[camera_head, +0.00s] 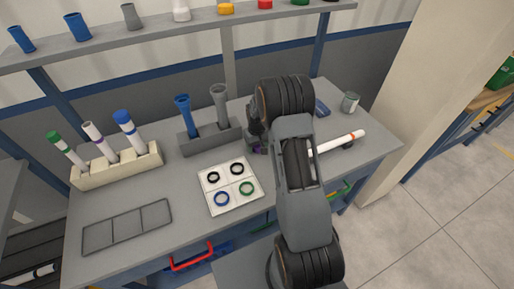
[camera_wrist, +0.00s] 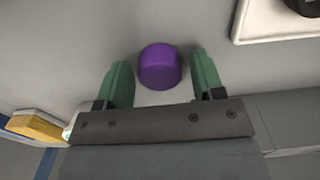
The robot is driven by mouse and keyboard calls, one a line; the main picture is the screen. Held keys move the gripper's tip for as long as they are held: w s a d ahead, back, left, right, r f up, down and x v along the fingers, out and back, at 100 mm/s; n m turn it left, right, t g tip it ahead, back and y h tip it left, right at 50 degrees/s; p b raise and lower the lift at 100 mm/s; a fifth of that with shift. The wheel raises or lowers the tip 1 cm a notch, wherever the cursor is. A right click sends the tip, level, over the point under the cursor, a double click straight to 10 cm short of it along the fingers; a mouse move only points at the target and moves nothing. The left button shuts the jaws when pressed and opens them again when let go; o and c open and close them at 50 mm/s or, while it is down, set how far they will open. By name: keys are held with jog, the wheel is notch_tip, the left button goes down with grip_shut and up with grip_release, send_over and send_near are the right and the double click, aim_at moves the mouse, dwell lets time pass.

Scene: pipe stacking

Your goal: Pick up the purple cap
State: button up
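The purple cap (camera_wrist: 160,66) is a short round piece on the grey tabletop. In the wrist view it lies at the top middle, between and slightly beyond my fingertips. My gripper (camera_wrist: 159,75) is open, with one green finger to each side of the cap and gaps on both sides. In the head view my gripper is mostly hidden behind my arm, and only a small bit of the purple cap (camera_head: 257,149) shows beside it.
A white tray (camera_head: 243,203) with several rings lies left of my arm. A grey holder (camera_head: 211,137) with two pipes stands behind it. A beige rack (camera_head: 120,167) holds 3 pipes. A white pipe (camera_head: 337,143) and a grey cup (camera_head: 350,102) are at right. A flat grey tray (camera_head: 127,227) lies front left.

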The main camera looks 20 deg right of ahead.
jog(key=c, duration=0.8)
